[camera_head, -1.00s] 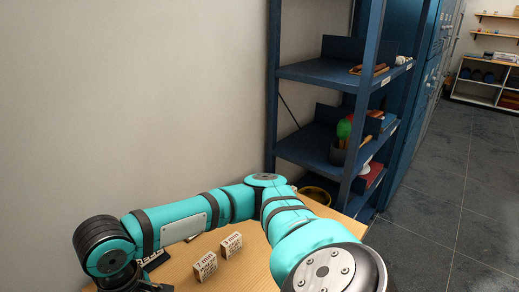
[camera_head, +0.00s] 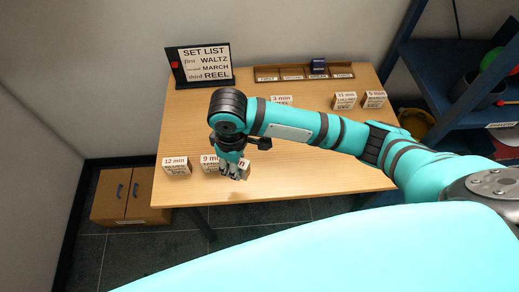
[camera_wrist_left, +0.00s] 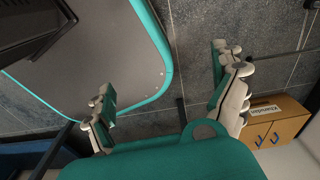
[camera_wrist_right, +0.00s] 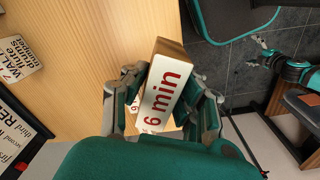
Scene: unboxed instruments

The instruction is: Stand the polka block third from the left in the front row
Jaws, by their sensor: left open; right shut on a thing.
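My right gripper (camera_head: 232,172) is shut on a block near the table's front edge. In the right wrist view the held block (camera_wrist_right: 163,92) is white-faced with wooden sides and reads "6 min". Its other words are too hidden to read, so I cannot confirm "polka". In the head view it shows just right of the "9 min" block (camera_head: 209,164), partly behind the fingers. The "12 min" block (camera_head: 177,166) stands farther left. I cannot tell whether the held block touches the table. My left gripper (camera_wrist_left: 168,108) is open and empty, away from the blocks.
At the back stand a set list board (camera_head: 204,66) reading waltz, march, reel, and a compartment tray (camera_head: 268,76) with a blue thing (camera_head: 318,66). A "3 min" block (camera_head: 281,100), "11 min" block (camera_head: 344,100) and "5 min" block (camera_head: 374,99) stand farther back. The front right is clear.

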